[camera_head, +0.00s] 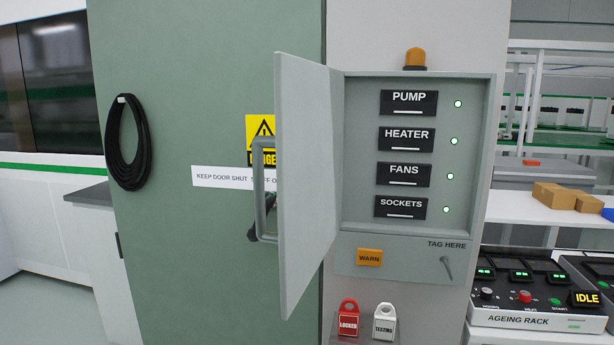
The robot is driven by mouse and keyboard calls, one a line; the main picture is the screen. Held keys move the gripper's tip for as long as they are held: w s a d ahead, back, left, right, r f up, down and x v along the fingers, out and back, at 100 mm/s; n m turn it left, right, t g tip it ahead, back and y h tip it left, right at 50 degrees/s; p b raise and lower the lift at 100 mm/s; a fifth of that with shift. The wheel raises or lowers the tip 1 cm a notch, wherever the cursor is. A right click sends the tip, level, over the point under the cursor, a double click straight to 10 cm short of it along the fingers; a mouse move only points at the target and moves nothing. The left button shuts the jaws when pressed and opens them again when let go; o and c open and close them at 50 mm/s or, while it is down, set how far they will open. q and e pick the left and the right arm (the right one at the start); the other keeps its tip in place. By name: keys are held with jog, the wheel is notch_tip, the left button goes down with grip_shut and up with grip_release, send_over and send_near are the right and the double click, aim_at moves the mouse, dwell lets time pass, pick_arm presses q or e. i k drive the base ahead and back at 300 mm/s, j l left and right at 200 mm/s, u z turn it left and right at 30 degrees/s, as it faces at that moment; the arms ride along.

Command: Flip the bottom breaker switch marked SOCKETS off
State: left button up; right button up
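The breaker box (491,150) is on the right-hand cabinet, and its grey door (308,170) stands open to the left. Inside are black switches in a column: PUMP (408,103), HEATER (406,140), FANS (404,175) and, at the bottom, SOCKETS (401,207). A green lamp glows beside each switch, including the lamp (446,210) beside SOCKETS.
The open door, with its handle (259,190), juts forward left of the switches. Below are a WARN tag (369,257), a small lever (447,269), and LOCKED (348,322) and TESTING (384,323) tags. An ageing rack (530,318) stands at right.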

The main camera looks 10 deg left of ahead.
aim_at(386, 206)
jog(key=j+z, duration=0.25)
jog(key=j, duration=0.45)
jog(key=j+z, duration=0.3)
jog(key=j, duration=0.4)
